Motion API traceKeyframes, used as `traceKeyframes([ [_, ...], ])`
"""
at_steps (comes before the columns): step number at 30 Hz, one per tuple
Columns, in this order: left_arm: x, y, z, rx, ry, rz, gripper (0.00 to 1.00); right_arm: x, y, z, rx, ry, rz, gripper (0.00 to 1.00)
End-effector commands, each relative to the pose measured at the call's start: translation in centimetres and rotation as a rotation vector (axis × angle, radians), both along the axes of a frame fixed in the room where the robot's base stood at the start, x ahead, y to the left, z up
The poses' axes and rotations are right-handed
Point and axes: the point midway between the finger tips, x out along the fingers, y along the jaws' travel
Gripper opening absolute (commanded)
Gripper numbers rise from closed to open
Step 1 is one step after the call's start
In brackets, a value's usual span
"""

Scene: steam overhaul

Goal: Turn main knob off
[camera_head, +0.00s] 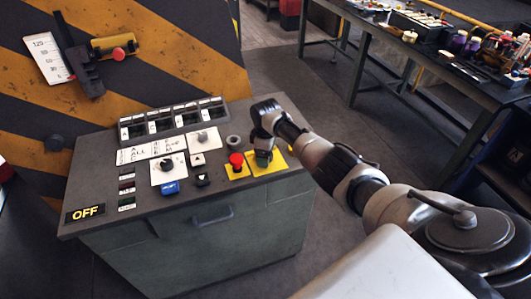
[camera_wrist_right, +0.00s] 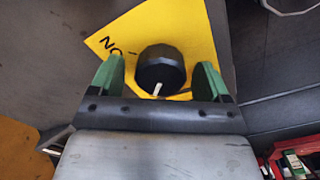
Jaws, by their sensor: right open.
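The main knob (camera_wrist_right: 161,68) is round and black with a short white mark, on a yellow plate (camera_wrist_right: 195,25) in the right wrist view. Lettering that reads ON shows beside it; the mark points down in the picture, away from the lettering. My right gripper (camera_wrist_right: 160,78) is open, with one green finger on each side of the knob; I cannot tell whether they touch it. In the head view my right gripper (camera_head: 263,156) is over the right end of the console (camera_head: 215,240) and hides the knob. My left gripper is not in view.
A red button (camera_head: 236,158) stands just left of my right gripper. A white-plated knob (camera_head: 168,164), a blue switch (camera_head: 170,188) and an OFF sign (camera_head: 85,212) are further left. A striped panel (camera_head: 150,50) rises behind. A cluttered workbench (camera_head: 430,55) stands at the right.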

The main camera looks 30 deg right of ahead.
Motion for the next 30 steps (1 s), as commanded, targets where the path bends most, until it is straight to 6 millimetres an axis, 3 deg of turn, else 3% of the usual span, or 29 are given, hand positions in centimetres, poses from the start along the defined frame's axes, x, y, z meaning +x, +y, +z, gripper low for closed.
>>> traceKeyframes([
  [8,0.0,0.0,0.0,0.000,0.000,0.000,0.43,0.0,0.0,1.1,0.000,-0.001,-0.001,0.78],
  [21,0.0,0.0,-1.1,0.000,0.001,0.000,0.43,0.0,0.0,9.1,-0.001,-0.002,0.000,0.78],
  [30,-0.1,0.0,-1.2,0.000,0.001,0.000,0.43,0.0,0.0,10.8,0.001,0.001,0.000,0.78],
])
